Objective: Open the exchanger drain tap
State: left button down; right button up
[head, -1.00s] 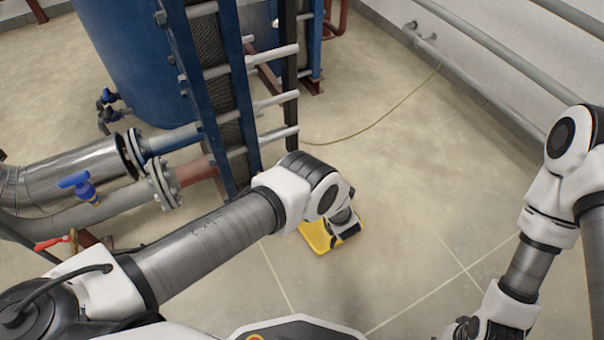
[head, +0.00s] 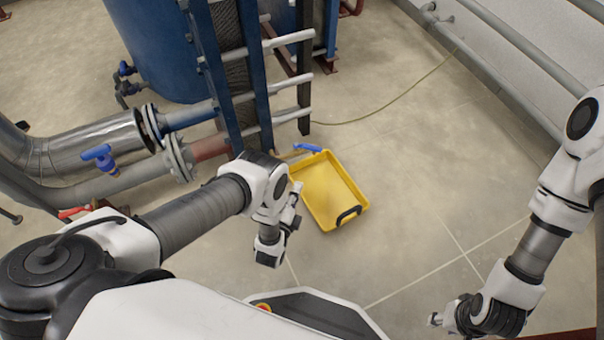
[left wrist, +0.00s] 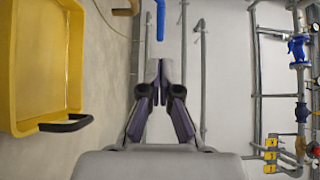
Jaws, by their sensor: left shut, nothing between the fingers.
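The drain tap's blue lever (head: 307,147) shows low by the exchanger's foot, above the far edge of the yellow tray; the tap's body is hard to make out. A blue lever also hangs at the top of the left wrist view (left wrist: 160,20), beyond the fingertips and apart from them. My left gripper (head: 295,195) is shut and empty, at the tray's left side in the head view. Its closed fingers show in the left wrist view (left wrist: 158,72). My right gripper (head: 438,318) is low at the right, far from the tap; its fingers are too small to judge.
The yellow tray (head: 330,195) lies on the floor below the tap. The blue plate exchanger frame (head: 258,75) stands behind. A pipe with another blue-handled valve (head: 99,156) and a red lever (head: 74,212) are at left. Floor to the right is clear.

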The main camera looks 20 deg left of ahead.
aim_at(315, 151)
pick_arm(q)
jog(key=w+b, duration=0.4)
jog(key=w, duration=0.7)
jog(key=shift+w+f, duration=0.1)
jog(key=shift+w, duration=0.7)
jog(key=shift+w+d+b, duration=0.2)
jog(key=shift+w+b, duration=0.25)
jog(key=shift+b, duration=0.05)
jog(key=w+b, duration=0.3)
jog(key=shift+d, duration=0.35)
jog(key=shift+w+a+b, duration=0.1)
jog(key=shift+w+b, duration=0.55)
jog(key=shift+w, duration=0.15)
